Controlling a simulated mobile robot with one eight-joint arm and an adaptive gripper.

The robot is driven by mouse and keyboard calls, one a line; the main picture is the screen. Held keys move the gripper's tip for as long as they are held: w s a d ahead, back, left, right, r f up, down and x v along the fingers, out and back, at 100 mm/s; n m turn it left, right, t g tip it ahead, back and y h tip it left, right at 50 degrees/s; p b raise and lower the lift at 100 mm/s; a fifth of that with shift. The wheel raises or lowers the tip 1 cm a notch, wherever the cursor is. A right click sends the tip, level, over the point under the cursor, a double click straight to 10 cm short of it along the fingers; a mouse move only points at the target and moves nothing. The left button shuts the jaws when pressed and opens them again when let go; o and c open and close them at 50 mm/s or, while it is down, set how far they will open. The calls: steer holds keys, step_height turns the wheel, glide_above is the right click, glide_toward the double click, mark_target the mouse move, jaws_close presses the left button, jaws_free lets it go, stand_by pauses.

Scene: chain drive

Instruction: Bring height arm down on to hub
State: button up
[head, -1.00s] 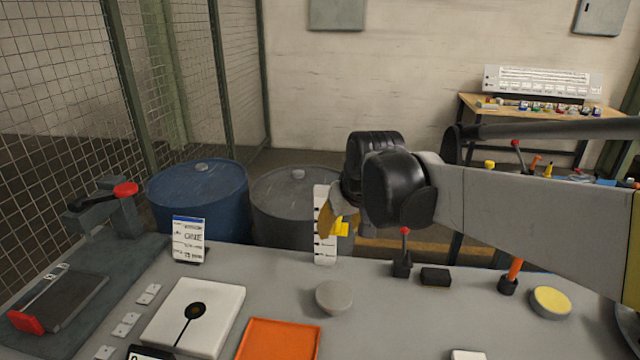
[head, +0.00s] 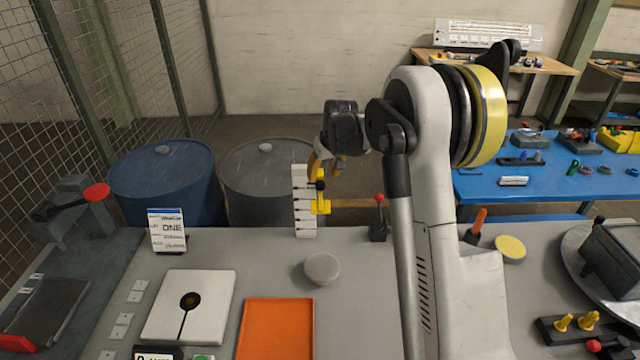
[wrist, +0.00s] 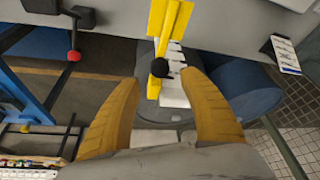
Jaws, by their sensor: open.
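The height arm (head: 322,206) is a yellow piece with a black knob on a white marked post (head: 304,222) at the table's back edge. In the wrist view the yellow arm (wrist: 156,88) and its black knob lie between my fingertips, with a gap on each side. My gripper (head: 326,165) is open and empty, just above the knob in the head view; its yellow fingers also show in the wrist view (wrist: 161,80). A grey round disc (head: 322,269) lies on the table in front of the post; I cannot tell whether it is the hub.
A red-knobbed lever (head: 379,222) stands right of the post. An orange tray (head: 277,330), a white plate with a black disc (head: 188,308) and a sign (head: 167,232) are on the table. Two drums (head: 165,180) stand behind. My arm hides part of the table's right side.

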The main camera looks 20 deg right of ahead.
mark_target(320, 183)
steer(key=x, duration=0.6)
steer(key=shift+r, duration=0.1)
jaws_close()
